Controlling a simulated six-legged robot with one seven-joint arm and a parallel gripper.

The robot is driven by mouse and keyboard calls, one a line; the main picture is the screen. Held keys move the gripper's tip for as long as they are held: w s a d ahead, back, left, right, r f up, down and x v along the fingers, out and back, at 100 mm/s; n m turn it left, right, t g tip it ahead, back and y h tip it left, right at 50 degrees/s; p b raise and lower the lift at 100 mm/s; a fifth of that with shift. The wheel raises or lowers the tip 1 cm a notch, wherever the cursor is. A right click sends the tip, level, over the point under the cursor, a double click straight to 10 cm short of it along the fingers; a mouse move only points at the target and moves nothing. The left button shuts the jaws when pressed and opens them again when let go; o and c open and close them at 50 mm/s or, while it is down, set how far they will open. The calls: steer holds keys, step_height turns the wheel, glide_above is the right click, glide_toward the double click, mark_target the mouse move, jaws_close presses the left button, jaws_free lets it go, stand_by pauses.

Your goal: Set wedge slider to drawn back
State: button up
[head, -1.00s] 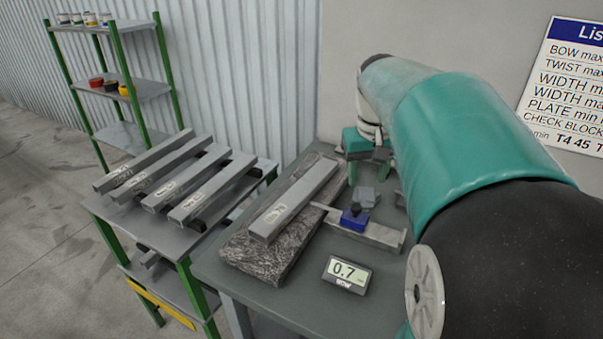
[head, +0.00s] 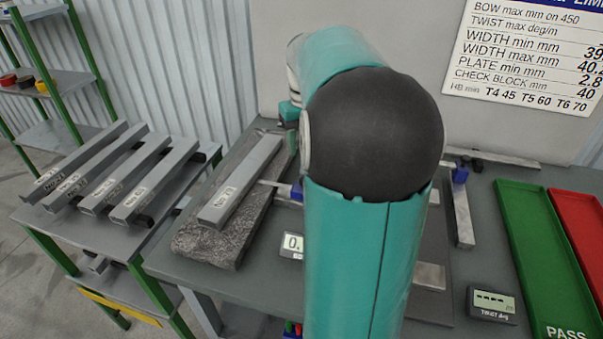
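I cannot tell for sure which part is the wedge slider; my arm hides much of the table's middle. A blue block (head: 297,191) on the left gauge shows only as a sliver beside my arm. Another blue block (head: 460,175) sits at the far end of a grey bar fixture (head: 463,215) right of my arm. My gripper (head: 290,112) shows only as a bit of teal at the far end of the arm, beyond the grey bar on the stone slab. Its fingers are hidden, so its opening cannot be seen.
A labelled grey bar (head: 240,183) lies on a rough stone slab (head: 215,247). A partly hidden display (head: 291,245) and a TWIST display (head: 492,304) stand near the front. Green PASS tray (head: 540,255) and red tray (head: 585,225) lie right. Several bars rest on the left rack (head: 60,228).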

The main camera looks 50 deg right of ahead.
step_height(320, 180, down, 10)
steer(key=shift+f, duration=0.15)
steer(key=shift+c, duration=0.2)
jaws_close()
steer(key=shift+s, duration=0.15)
